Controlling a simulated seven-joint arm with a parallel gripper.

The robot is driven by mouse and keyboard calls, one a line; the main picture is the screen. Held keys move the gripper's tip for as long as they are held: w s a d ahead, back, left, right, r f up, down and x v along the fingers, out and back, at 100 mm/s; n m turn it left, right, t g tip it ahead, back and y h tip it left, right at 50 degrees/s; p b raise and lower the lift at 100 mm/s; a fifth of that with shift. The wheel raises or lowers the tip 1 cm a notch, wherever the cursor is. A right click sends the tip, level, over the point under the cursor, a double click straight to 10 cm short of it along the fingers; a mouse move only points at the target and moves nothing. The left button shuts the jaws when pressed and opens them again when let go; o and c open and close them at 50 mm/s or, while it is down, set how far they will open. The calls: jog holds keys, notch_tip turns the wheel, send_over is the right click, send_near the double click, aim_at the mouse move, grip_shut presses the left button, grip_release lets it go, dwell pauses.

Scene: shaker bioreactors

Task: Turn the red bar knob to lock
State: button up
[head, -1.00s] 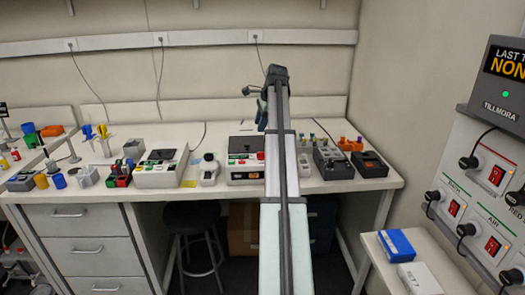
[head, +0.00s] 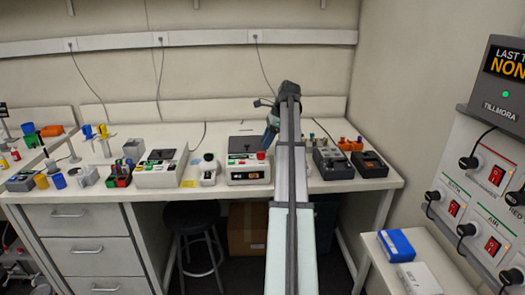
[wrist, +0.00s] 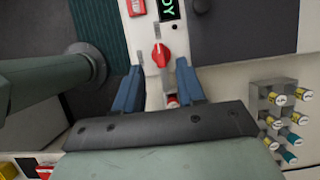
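The red bar knob (wrist: 160,54) shows in the wrist view on a pale panel, below a green-lit display (wrist: 169,9). My gripper (wrist: 159,65) is open and empty. Its two blue fingers point toward the knob, one on each side in the picture; I see no contact, and the height gap is unclear. In the head view my gripper (head: 269,138) is above the right part of a white device (head: 247,175) with a dark lid. A red part (head: 261,155) shows on that device just below the fingers.
Another red part (wrist: 172,101) lies between the fingers nearer the palm in the wrist view. A rack of capped vials (wrist: 282,108) stands to the right. In the head view a black-topped device (head: 371,164) sits further right and a small white device (head: 208,170) to the left.

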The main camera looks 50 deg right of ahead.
jog(key=shift+x, duration=2.4)
grip_shut()
